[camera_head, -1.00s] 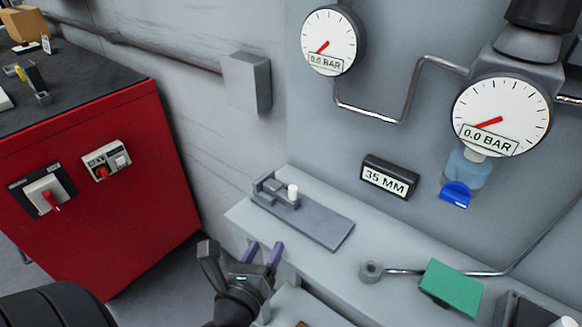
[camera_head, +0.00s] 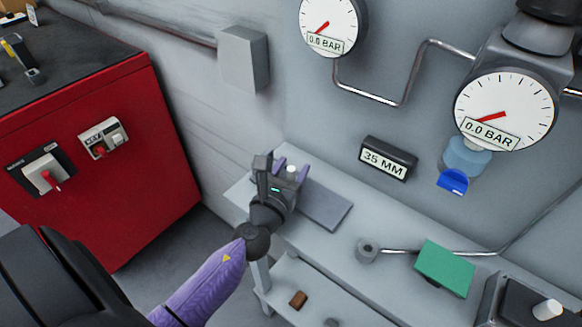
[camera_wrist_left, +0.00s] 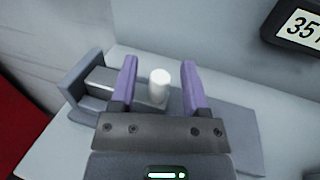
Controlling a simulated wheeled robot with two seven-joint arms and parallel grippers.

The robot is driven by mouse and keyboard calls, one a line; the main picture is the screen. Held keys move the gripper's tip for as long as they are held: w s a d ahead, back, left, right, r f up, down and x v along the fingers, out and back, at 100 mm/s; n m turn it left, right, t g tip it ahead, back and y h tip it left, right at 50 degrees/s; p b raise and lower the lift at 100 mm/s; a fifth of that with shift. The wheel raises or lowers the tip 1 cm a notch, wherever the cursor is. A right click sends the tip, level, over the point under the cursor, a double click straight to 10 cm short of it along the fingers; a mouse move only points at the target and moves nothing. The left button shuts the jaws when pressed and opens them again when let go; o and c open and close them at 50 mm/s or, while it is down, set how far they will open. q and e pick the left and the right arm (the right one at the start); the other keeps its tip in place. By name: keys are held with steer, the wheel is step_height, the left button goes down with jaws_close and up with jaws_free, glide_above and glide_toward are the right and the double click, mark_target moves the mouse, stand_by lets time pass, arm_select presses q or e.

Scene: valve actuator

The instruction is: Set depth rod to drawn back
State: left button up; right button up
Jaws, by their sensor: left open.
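The depth rod device is a grey slide on a flat base plate (camera_head: 325,206) on the bench. Its white upright knob (camera_head: 291,173) shows just beyond my left gripper. My left gripper (camera_head: 291,172) is open, with purple fingers pointing at the knob. In the left wrist view the white knob (camera_wrist_left: 159,87) stands between the two open fingers (camera_wrist_left: 160,80), with a gap on each side. A grey block and end plate (camera_wrist_left: 84,78) lie left of the knob. A display reading 35 MM (camera_head: 388,158) is on the wall behind. My right gripper is not in view.
A green plate (camera_head: 444,268) and a round fitting (camera_head: 367,250) sit on the bench to the right. Two gauges reading 0.0 BAR hang above, including the near one (camera_head: 505,110). A red cabinet (camera_head: 120,190) stands left. A brown block (camera_head: 298,299) lies on a lower shelf.

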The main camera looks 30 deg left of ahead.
arm_select(q)
jaws_close()
stand_by(1.4)
